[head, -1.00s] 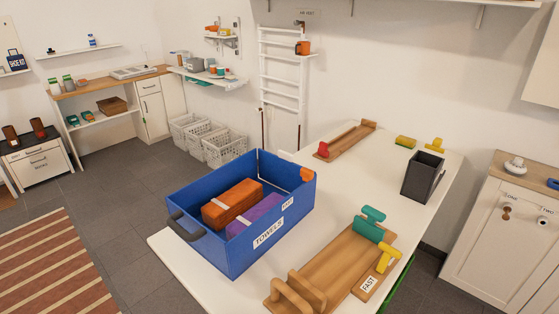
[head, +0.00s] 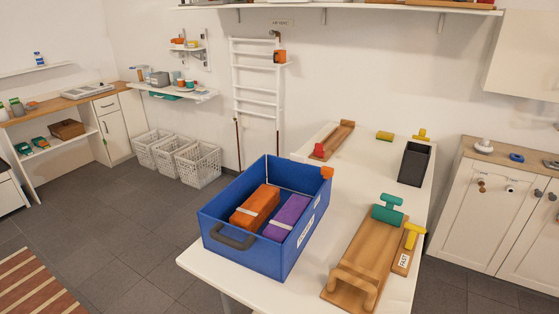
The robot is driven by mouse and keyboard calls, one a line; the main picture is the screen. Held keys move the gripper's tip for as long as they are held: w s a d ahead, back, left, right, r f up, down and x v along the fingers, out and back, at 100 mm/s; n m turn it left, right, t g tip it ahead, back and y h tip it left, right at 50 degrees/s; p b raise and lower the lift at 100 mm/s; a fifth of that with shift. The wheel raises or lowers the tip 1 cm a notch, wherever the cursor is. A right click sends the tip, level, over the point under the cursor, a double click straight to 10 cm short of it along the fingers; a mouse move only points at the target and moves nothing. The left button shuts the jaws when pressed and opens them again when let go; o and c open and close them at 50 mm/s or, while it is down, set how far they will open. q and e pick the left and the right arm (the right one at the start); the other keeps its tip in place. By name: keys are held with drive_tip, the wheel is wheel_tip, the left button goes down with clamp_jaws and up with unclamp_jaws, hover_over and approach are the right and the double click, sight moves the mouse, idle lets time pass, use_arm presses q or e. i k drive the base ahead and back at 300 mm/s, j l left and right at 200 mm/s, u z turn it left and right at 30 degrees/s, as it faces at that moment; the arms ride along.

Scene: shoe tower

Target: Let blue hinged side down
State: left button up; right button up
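A blue box (head: 246,262) labelled for towels stands on the near left part of the white table. Its walls look upright, and a dark handle (head: 231,238) is on the near wall. An orange towel bundle (head: 255,206) and a purple towel bundle (head: 288,217) lie inside, each with a pale band. An orange piece (head: 327,173) sits at the box's far right corner. Which wall is hinged I cannot tell. Neither of my grippers shows in the head view.
White baskets (head: 197,162) stand on the floor behind left. The white table (head: 232,285) has a bare near edge.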

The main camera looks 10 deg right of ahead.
sight(293, 174)
drive_tip(key=i+j+z, duration=0.1)
drive_tip(key=j, duration=0.25)
drive_tip(key=i+j+z, duration=0.1)
drive_tip(key=i+j, duration=0.25)
drive_tip(key=j, duration=0.3)
drive_tip(key=i+j+z, duration=0.15)
drive_tip(key=j, duration=0.2)
drive_tip(key=i+j+z, duration=0.1)
drive_tip(key=j, duration=0.25)
drive_tip(key=i+j+z, duration=0.1)
drive_tip(key=j, duration=0.3)
